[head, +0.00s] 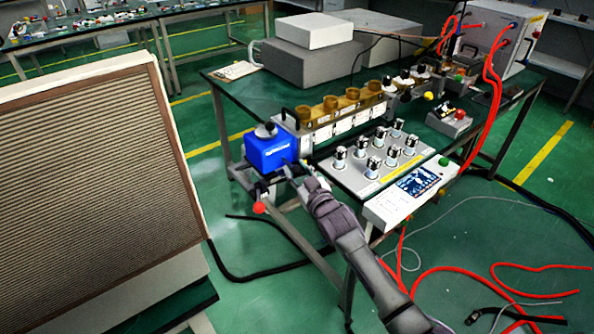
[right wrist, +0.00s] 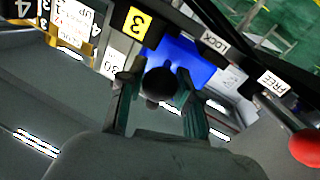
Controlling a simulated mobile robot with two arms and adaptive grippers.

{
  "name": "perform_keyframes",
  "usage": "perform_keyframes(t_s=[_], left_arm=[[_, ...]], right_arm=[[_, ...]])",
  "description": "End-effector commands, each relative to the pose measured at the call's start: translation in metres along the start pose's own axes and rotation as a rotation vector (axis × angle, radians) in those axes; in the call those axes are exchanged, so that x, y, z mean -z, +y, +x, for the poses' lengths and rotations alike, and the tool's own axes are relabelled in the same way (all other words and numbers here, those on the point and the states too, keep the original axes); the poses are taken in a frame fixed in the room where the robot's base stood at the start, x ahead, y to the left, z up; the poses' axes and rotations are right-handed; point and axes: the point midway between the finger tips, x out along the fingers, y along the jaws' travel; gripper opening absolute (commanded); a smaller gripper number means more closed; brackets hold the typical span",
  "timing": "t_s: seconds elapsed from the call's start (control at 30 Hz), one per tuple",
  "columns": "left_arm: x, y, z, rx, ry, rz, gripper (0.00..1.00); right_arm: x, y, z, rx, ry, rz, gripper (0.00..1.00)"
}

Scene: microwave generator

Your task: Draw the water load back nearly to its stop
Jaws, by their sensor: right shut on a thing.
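The water load, a blue box (head: 268,150), sits at the near left end of the apparatus on the bench in the head view. In the right wrist view its blue body (right wrist: 190,58) shows behind a dark round knob (right wrist: 159,83). My right gripper (head: 304,171) reaches the near side of the blue box. In the right wrist view its two fingers (right wrist: 160,88) stand on either side of the knob and are shut on it. LOCK and FREE labels show to the right of the box, with a yellow 3 label to its left. My left gripper is not in view.
A red ball knob (head: 259,207) hangs below the blue box and shows large in the right wrist view (right wrist: 306,147). A panel with several silver-topped tubes (head: 374,167) lies right of the box. A large ribbed panel (head: 95,160) stands at left. Red hoses (head: 487,75) run at right.

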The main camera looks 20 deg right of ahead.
Motion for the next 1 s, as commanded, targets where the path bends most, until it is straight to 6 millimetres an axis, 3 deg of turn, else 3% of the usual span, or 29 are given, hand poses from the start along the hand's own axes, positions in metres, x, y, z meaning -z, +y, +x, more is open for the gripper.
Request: perform_keyframes(t_s=[0.23, 0.53, 0.8, 0.83, 1.0], left_arm=[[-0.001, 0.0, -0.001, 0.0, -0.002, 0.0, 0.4], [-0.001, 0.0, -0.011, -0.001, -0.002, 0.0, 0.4], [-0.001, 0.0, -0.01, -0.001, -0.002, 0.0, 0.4], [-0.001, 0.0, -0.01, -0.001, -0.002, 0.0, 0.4], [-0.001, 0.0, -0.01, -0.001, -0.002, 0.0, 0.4]], right_arm=[[0.0, -0.001, 0.0, 0.001, 0.0, 0.001, 0.0], [0.007, -0.04, -0.008, 0.003, -0.002, 0.004, 0.0], [0.006, -0.039, -0.008, 0.001, -0.002, -0.001, 0.0], [0.006, -0.039, -0.008, 0.001, -0.002, -0.001, 0.35], [0.007, -0.039, -0.008, 0.0, -0.001, -0.001, 0.59]])
